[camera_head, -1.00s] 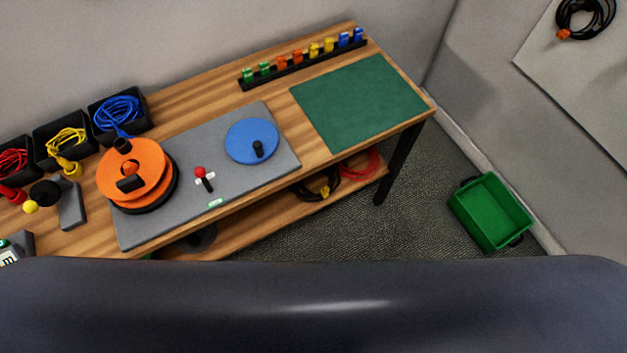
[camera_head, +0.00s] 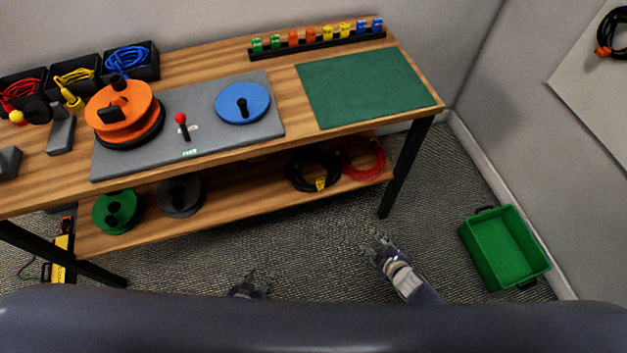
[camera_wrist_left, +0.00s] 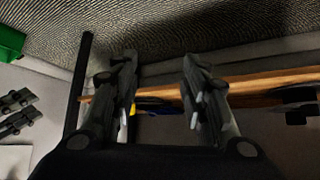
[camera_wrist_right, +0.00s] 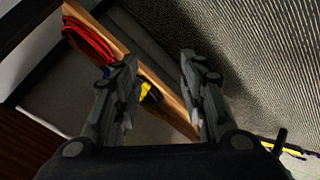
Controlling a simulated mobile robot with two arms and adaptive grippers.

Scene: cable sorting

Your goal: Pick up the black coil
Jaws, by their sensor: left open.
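A black coil (camera_head: 298,182) with a yellow tag lies on the lower wooden shelf under the table, beside a red coil (camera_head: 362,160) on its right. In the right wrist view the yellow tag shows between my fingers; the coil there is mostly hidden. My left gripper (camera_head: 250,287) is low in front of the shelf, partly hidden by my body; its fingers stand apart in the left wrist view (camera_wrist_left: 155,72). My right gripper (camera_head: 382,247) is in front of the shelf's right end, open and empty. Neither gripper touches the coil.
Another black cable coil (camera_head: 610,30) with an orange part hangs on the wall panel. A green crate (camera_head: 500,285) stands on the floor at right. A table leg (camera_head: 404,168) stands right of the coils. Green (camera_head: 117,212) and dark reels (camera_head: 181,197) sit further left on the shelf.

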